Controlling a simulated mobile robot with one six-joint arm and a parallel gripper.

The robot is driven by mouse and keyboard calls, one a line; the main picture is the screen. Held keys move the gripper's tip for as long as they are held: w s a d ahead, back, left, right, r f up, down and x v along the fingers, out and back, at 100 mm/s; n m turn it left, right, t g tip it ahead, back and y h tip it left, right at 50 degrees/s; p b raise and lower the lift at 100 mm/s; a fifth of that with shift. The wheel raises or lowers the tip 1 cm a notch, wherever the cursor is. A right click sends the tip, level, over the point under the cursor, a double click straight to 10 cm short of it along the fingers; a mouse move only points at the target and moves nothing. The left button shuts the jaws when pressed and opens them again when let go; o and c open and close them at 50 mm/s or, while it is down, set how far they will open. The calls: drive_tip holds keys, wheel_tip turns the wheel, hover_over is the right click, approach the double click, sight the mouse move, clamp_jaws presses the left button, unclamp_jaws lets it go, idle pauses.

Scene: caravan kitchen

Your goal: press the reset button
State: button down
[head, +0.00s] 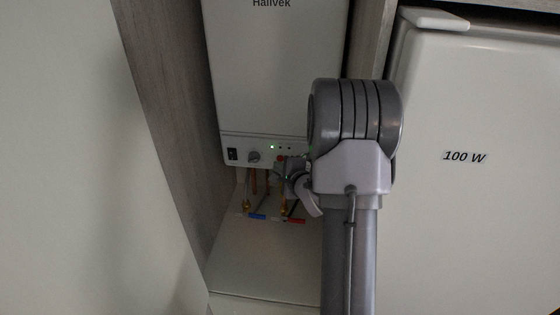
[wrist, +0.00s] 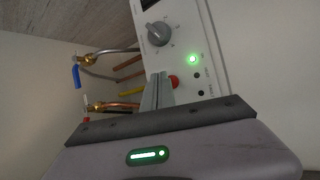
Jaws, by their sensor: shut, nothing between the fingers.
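The boiler's control panel (wrist: 205,50) fills the upper middle of the wrist view. A red button (wrist: 174,82) sits on it, partly hidden behind my fingers. My gripper (wrist: 158,76) is shut and empty, its fingertips right beside the red button in this view. I cannot tell whether they touch it. In the head view the white boiler (head: 265,70) hangs in a recess, and my arm covers its lower right side. A green light (wrist: 192,59) glows on the panel.
A grey knob (wrist: 158,34) is on the panel. Copper pipes and valves with a blue handle (wrist: 77,76) are below the boiler. A white cabinet marked 100 W (head: 470,200) stands to the right; a wooden side wall (head: 175,90) is left.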

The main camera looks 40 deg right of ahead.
drive_tip(key=shift+s+a+b, duration=1.45)
drive_tip(key=shift+s+a, duration=0.5)
drive_tip(key=shift+a, duration=0.3)
